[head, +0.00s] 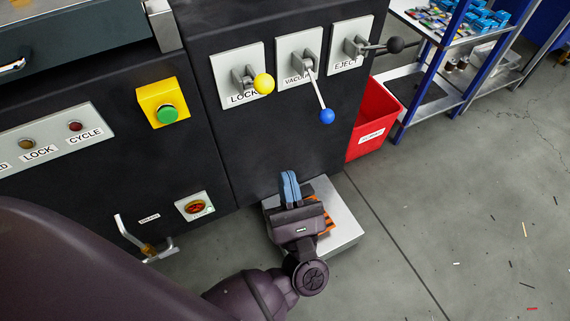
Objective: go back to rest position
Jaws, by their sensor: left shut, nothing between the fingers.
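My left gripper (290,186) shows at the lower middle of the head view, its arm coming in from the lower left. Its bluish fingers are shut with nothing between them. It is in front of the dark machine panel, below the levers and apart from them in the picture. A grey metal step or plate (343,216) shows behind and below it, with an orange-striped part partly hidden by the gripper. My right gripper is not in view.
The dark machine carries a LOCK lever with yellow knob (264,84), a vacuum lever with blue knob (327,116), an EJECT lever with black knob (395,45) and a green button (167,114). A red bin (372,120) and blue-framed shelves (432,75) stand right. Open floor (480,190) lies at right.

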